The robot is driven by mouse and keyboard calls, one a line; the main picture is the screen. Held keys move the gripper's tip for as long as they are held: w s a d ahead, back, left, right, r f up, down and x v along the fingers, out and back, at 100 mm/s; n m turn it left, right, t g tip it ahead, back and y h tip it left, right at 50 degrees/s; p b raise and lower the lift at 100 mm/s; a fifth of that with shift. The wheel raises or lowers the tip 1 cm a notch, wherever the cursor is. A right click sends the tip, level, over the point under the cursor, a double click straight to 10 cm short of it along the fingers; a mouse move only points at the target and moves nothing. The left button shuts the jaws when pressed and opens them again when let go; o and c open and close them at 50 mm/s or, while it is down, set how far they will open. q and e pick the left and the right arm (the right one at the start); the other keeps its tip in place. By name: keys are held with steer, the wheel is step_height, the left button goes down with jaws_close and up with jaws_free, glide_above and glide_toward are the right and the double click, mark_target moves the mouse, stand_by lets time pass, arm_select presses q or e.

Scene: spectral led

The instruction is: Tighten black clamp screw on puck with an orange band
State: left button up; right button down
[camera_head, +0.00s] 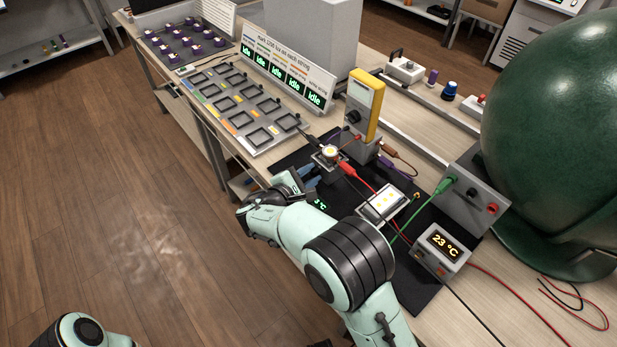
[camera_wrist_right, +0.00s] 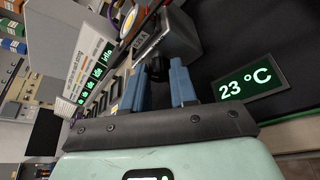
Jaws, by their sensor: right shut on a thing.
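The puck (camera_head: 329,152) sits on a small grey fixture on the black mat in the head view, with a round yellow-white LED on top. I cannot make out its orange band. In the right wrist view the grey fixture block (camera_wrist_right: 181,38) stands just past my fingertips. The black clamp screw (camera_wrist_right: 160,67) lies between the blue fingers of my right gripper (camera_wrist_right: 163,70), which is shut on it. In the head view my right gripper (camera_head: 309,178) reaches the fixture from the near side, its tips partly hidden. My left gripper is out of the frames.
A yellow multimeter (camera_head: 364,105) stands behind the fixture. A slotted tray (camera_head: 237,107) and idle screens (camera_head: 290,77) are at left.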

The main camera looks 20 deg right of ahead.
stand_by(0.4)
steer(key=c, duration=0.9)
jaws_free()
steer(key=p+v, duration=0.1)
steer(key=v, duration=1.2)
steer(key=shift+s+a, duration=0.2)
